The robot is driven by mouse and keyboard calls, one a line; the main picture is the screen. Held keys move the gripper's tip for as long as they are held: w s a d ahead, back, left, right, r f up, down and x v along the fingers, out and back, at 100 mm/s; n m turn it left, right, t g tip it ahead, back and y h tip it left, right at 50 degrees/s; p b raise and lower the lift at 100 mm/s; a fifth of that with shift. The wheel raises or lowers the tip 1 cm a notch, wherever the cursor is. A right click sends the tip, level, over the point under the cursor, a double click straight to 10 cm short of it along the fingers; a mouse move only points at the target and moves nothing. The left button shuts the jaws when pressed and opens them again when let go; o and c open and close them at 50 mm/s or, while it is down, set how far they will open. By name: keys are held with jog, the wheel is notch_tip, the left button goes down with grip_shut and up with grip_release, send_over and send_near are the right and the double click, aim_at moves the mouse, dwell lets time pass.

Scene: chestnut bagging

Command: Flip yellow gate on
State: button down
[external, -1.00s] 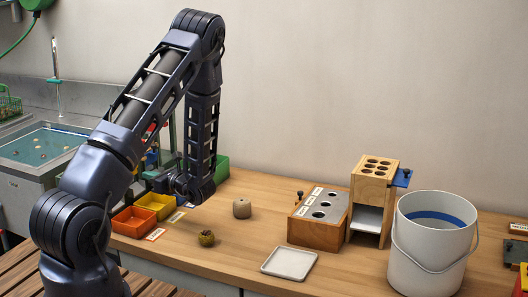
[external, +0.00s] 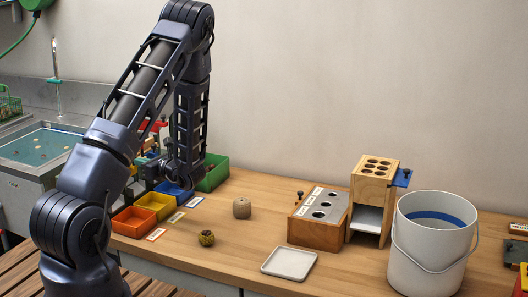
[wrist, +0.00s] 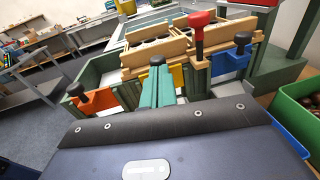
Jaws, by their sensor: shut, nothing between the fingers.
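In the wrist view, the yellow gate (wrist: 178,74) is a yellow panel on the wooden sorting frame, partly covered by my gripper. A dark knob (wrist: 157,60) stands just beyond the fingertips; whether they touch it is unclear. My gripper (wrist: 157,78) is shut and empty, its teal fingers in front of the yellow panel. The orange gate (wrist: 92,104) with a black knob is on the left, and the blue gate (wrist: 228,64) with a black knob on the right. A taller red-knobbed lever (wrist: 199,35) stands between yellow and blue. In the external view my arm mostly hides the frame.
Orange (external: 132,224), yellow (external: 155,205), blue (external: 178,192) and green (external: 214,173) bins line the bench's left end. A spiky husk (external: 206,238) and a tan cylinder (external: 242,208) lie on the bench. A white bucket (external: 430,250) stands at the right.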

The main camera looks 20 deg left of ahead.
jog(key=shift+a+r, duration=0.3)
jog(key=shift+a, duration=0.05)
jog(key=s+d+f, duration=0.2)
jog(key=d+f, duration=0.1)
jog(key=d, duration=1)
jog(key=s+d+r+n+g+h, duration=0.1)
jog(key=s+r+n+g+h, duration=0.25)
jog(key=s+r+n, duration=0.5)
jog(key=s+d+r+n+g+h, duration=0.15)
jog(key=s+r+n+h, duration=0.35)
jog(key=r, duration=0.7)
jog(key=s+d+r+n+t+h, duration=0.3)
jog(key=s+d+r, duration=0.3)
jog(key=s, duration=0.4)
jog(key=s+d+r+n+t+h, duration=0.3)
jog(key=s+d+r+h, duration=0.2)
jog(key=s, duration=0.6)
notch_tip(320, 180, up, 3)
jog(key=shift+s+d+r+t+h, duration=0.2)
jog(key=shift+s+d+t+h, duration=0.15)
jog(key=shift+d, duration=0.9)
